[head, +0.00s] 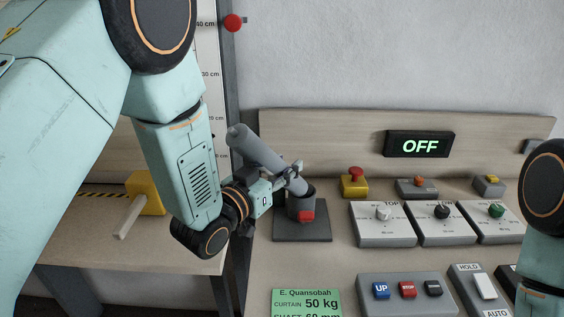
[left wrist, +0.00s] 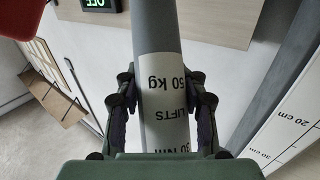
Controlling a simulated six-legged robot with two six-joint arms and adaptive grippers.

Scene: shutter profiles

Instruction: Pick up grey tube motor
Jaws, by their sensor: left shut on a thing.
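The grey tube motor (head: 262,152) is a long grey cylinder, tilted with its upper end to the left. Its lower end is at the dark grey holder cup (head: 300,204), which has a red block on its front; I cannot tell whether the end is still inside the cup. My left gripper (head: 288,177) is shut around the tube's lower part. In the left wrist view the tube (left wrist: 158,38) runs between both fingers (left wrist: 160,103), with a white label reading "LIFTS 50 kg". My right arm shows at the right edge, but its gripper is outside the picture.
Behind the bench stands a wooden back panel with an OFF display (head: 419,144). Button boxes and a control box with UP and STOP buttons (head: 404,292) fill the right side. A green card (head: 307,302) lies in front. A yellow block with a handle (head: 146,192) is at left.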

